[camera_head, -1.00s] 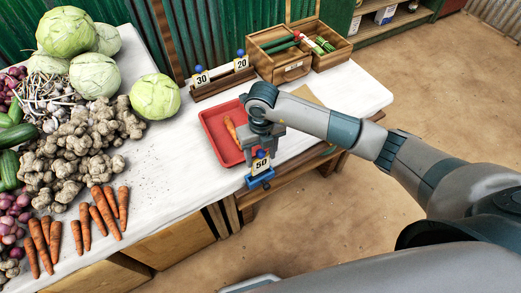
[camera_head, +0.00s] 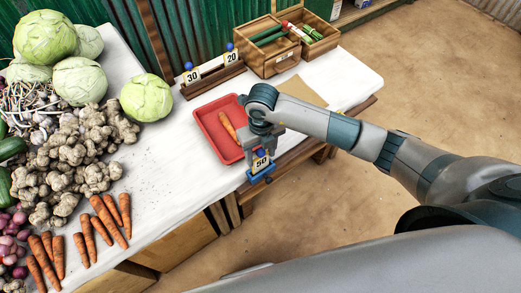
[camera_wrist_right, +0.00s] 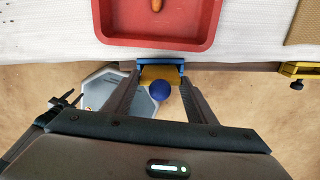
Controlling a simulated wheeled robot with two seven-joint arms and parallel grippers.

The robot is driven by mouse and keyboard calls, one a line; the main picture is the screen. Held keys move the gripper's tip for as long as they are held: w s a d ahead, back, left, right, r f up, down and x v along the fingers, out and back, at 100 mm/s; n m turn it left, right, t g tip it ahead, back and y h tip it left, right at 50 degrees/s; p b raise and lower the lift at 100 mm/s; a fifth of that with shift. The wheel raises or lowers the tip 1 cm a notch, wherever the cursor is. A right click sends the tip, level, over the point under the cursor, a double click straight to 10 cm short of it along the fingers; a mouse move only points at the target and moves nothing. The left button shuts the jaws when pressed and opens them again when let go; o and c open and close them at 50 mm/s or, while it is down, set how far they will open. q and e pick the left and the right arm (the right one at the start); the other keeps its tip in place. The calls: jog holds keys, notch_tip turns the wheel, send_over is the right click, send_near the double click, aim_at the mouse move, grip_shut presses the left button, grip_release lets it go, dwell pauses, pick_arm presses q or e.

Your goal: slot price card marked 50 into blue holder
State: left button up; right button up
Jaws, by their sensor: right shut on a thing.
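The white price card marked 50 (camera_head: 261,163), with a blue knob on top, is upright at the table's front edge. My right gripper (camera_head: 263,149) is shut on it from above. The blue holder (camera_head: 262,176) is at the table edge directly below the card. The card's lower edge meets the holder in the picture; I cannot tell how deep it sits in the slot. In the right wrist view the blue knob (camera_wrist_right: 160,90) is between my fingers, with the blue holder (camera_wrist_right: 160,62) just beyond and a yellow part between them.
A red tray (camera_head: 205,132) with a carrot lies just behind the holder. Cards marked 30 (camera_head: 193,77) and 20 (camera_head: 231,57) stand in a wooden rack (camera_head: 212,80). Wooden boxes (camera_head: 283,60) stand at the back. Vegetables cover the table's left side.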

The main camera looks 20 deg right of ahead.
jog(key=shift+f, duration=0.7)
jog(key=shift+s, duration=0.1)
jog(key=o, duration=1.1)
jog(key=shift+o, duration=0.7)
jog(key=o, duration=0.4)
jog(key=shift+o, duration=0.2)
jog(key=shift+r, duration=0.15)
jog(key=shift+r+p, duration=2.25)
jog(key=shift+r, duration=1.15)
